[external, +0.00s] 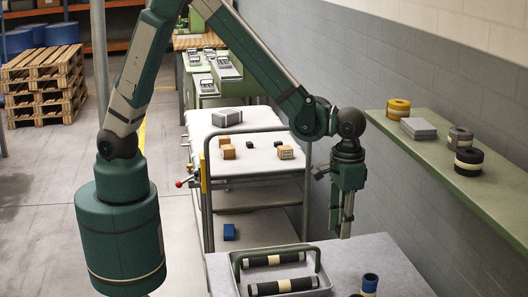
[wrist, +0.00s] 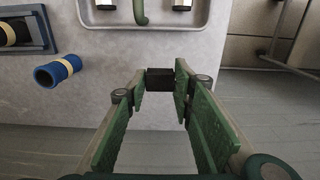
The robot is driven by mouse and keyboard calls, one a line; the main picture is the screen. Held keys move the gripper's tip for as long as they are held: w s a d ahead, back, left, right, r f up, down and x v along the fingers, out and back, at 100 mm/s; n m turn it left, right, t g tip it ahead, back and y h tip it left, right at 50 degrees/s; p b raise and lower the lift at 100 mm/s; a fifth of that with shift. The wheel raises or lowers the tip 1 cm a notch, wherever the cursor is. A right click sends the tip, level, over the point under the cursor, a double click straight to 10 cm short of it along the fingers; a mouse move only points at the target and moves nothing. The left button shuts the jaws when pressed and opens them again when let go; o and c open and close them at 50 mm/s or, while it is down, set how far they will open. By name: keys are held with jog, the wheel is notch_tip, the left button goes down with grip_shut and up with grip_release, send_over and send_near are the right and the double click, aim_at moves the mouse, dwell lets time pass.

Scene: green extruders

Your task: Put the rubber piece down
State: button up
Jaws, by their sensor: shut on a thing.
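My gripper (external: 346,232) points down over the back part of the grey table (external: 385,260) in the external view. In the wrist view my gripper (wrist: 161,82) is shut on a small black block (wrist: 160,78), the rubber piece, held between the fingertips. Grey tabletop shows behind the block; whether the block touches it I cannot tell.
A metal tray (external: 327,289) with a green handle and dark rollers lies on the table. A blue cylinder (wrist: 57,70) with a cream band is nearby. The cart (external: 258,165) behind holds wooden blocks and small black blocks. A shelf (external: 440,150) runs along the right wall.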

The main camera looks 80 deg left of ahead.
send_over(339, 264)
jog(key=shift+f, duration=3.1)
jog(key=shift+f+b, duration=0.3)
jog(key=shift+f, duration=1.55)
jog(key=shift+f, duration=0.15)
jog(key=o, duration=0.8)
jog(key=shift+r, duration=0.2)
jog(key=shift+r+p, duration=0.35)
jog(key=shift+r, duration=5.6)
